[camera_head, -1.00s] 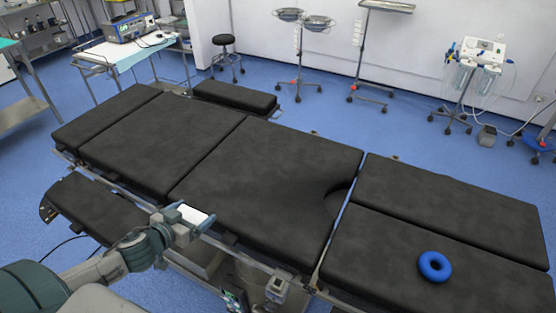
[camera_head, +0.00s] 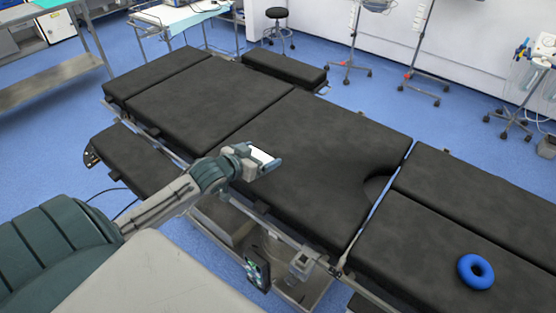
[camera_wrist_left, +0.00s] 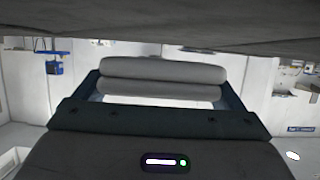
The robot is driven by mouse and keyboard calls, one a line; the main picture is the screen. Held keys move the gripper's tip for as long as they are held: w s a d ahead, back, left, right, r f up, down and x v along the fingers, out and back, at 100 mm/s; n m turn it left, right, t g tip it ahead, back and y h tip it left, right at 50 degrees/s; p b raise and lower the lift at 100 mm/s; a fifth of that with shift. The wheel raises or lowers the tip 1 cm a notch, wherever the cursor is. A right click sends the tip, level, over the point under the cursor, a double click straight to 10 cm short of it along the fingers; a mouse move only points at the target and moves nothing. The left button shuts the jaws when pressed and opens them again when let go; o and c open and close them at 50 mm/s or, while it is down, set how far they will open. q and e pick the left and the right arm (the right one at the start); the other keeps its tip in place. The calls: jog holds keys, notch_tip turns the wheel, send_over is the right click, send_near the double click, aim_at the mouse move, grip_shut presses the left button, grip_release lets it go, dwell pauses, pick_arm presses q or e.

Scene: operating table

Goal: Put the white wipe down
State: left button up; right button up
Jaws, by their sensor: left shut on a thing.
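The white wipe (camera_head: 262,153) is a small folded pad, held in my left gripper (camera_head: 265,161). That gripper is shut on it and holds it over the near side of the operating table's black middle cushion (camera_head: 310,165). A grey surface, probably the cushion, spans the top of that view. I cannot tell the exact gap between wipe and cushion. My right gripper is in neither view.
A blue ring cushion (camera_head: 476,271) lies on the right part of the table. The rest of the black cushions is bare. A metal rail and a clamp (camera_head: 302,264) run along the near edge. A stool (camera_head: 278,30) and wheeled stands are behind.

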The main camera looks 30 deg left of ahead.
pick_arm(q)
jog(key=w+d, duration=0.2)
jog(key=w, duration=0.1)
jog(key=w+d+p, duration=0.1)
jog(key=w, duration=0.1)
jog(key=shift+w+f, duration=0.1)
jog(key=shift+f, duration=0.1)
notch_tip(320, 180, down, 3)
jog(key=shift+r+p, duration=0.15)
jog(key=shift+p, duration=0.25)
jog(key=shift+f, duration=0.45)
jog(key=shift+f, duration=0.1)
jog(key=o, duration=0.7)
jog(key=v, duration=1.2)
jog(key=shift+a, duration=0.1)
